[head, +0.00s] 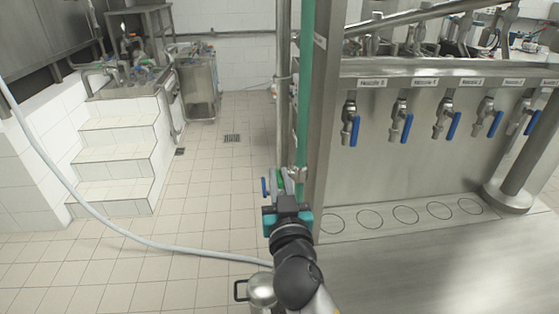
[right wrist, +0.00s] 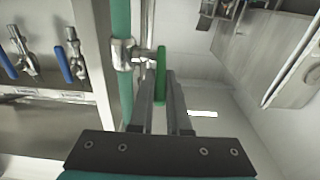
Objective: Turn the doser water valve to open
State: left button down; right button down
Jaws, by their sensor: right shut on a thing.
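The doser water valve sits low on a green vertical pipe (head: 306,90) beside a steel post. Its green handle (right wrist: 161,72) shows clearly in the right wrist view, next to the steel valve body (right wrist: 124,54). In the head view the green handle (head: 280,180) is partly hidden by my gripper. My right gripper (head: 286,188) is at the valve; in the right wrist view its two fingers (right wrist: 161,98) stand on either side of the green handle and are shut on it. My left gripper is not in view.
A blue handle (head: 264,187) is just left of the green one. Several blue-handled nozzle taps (head: 402,122) hang on the steel machine at the right. A steel pot (head: 262,288) stands near my arm. A grey hose (head: 130,236) crosses the tiled floor. White steps (head: 118,140) are at left.

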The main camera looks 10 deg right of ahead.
jog(key=shift+w+r+g+p, duration=0.15)
jog(key=shift+r+g+p, duration=0.6)
jog(key=shift+p, duration=0.75)
jog(key=shift+w+f+g+p, duration=0.15)
jog(key=shift+g+p, duration=0.2)
jog(key=shift+g, duration=0.6)
